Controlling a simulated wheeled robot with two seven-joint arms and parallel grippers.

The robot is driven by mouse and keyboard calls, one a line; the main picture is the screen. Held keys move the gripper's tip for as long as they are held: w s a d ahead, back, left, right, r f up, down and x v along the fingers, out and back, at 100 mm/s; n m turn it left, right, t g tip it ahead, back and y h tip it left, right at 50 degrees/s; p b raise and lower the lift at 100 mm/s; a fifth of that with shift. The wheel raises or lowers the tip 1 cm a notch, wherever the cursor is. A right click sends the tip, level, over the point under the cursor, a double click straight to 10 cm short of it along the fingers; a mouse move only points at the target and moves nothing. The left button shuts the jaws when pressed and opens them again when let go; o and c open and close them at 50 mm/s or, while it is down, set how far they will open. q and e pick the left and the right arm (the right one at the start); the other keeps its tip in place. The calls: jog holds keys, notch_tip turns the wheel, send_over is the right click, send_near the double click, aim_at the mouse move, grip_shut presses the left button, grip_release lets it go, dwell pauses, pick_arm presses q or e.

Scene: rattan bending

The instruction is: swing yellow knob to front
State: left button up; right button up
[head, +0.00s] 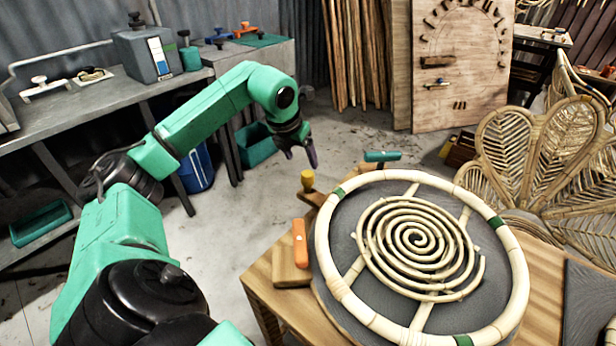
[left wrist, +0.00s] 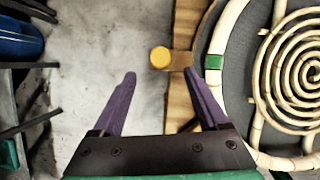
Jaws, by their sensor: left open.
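The yellow knob (head: 307,179) stands at the left edge of the wooden table, on a wooden piece beside the rattan ring. In the left wrist view the yellow knob (left wrist: 160,57) shows from above as a round cap with a wooden arm (left wrist: 182,60) running right from it. My left gripper (head: 300,157) is open and empty, with purple fingers, above and just behind the knob in the head view. In the left wrist view the knob lies beyond the fingertips (left wrist: 160,78), between their lines and nearer the right finger. My right gripper is not in view.
A rattan ring (head: 334,285) with a spiral lies on a dark round board on the table. An orange handle (head: 300,243) and a teal handle (head: 382,156) stand at the board's edge. The floor left of the table is clear.

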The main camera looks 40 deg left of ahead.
aim_at(307, 174)
pick_arm(q)
jog(key=x, duration=0.9)
jog(key=shift+w+f+p, duration=0.1)
jog(key=shift+f+p, duration=0.2)
jog(key=shift+p, duration=0.1)
grip_shut()
jog(key=shift+r, duration=0.1)
dwell(0.5)
